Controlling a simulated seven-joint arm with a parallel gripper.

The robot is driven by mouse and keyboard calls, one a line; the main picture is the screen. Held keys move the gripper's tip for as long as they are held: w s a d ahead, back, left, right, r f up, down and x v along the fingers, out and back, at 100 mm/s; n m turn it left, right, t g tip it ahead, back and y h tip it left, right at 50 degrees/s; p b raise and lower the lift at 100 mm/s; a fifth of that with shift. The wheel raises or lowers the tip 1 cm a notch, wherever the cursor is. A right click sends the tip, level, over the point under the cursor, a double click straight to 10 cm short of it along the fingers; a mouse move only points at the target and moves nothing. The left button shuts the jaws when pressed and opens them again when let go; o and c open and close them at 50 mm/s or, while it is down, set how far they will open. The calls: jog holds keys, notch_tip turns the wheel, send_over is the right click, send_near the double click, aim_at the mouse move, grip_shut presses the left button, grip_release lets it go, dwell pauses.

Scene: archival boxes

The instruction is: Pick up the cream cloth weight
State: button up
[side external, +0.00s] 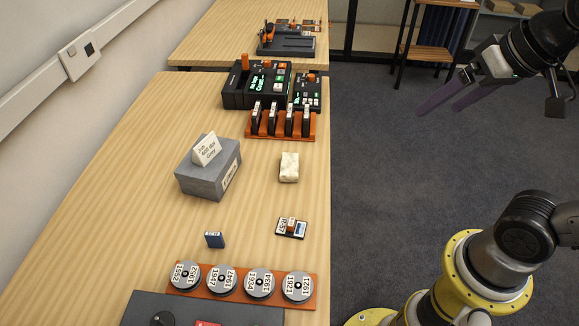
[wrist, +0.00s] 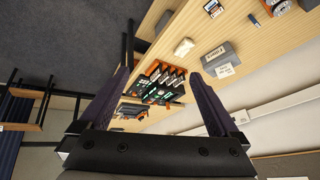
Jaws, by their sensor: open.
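The cream cloth weight (side external: 289,167) is a small pale block lying on the wooden table near its right edge in the side external view. It also shows in the wrist view (wrist: 184,47), small and ahead of the fingers. My gripper (side external: 437,105) is open and empty, raised above the floor to the right of the table, well apart from the weight. Its two dark fingers (wrist: 165,88) stand wide apart in the wrist view.
A grey box (side external: 208,172) with a card stands left of the weight. An orange rack (side external: 281,132) with several upright cartridges stands behind it. A small card device (side external: 291,228), a blue item (side external: 214,240) and a tray of round reels (side external: 242,286) lie in front. Bare table surrounds the weight.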

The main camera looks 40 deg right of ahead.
jog(key=w+r+m, duration=0.2)
jog(key=w+r, duration=0.1)
jog(key=w, duration=0.3)
jog(key=m+g, duration=0.3)
jog(key=g, duration=0.3)
send_over(289, 163)
notch_tip(289, 163, down, 27)
jog(key=shift+w+d+f, duration=0.1)
jog(key=shift+d+f, duration=0.05)
jog(key=shift+f, duration=3.3)
jog(key=shift+c, duration=0.3)
grip_shut()
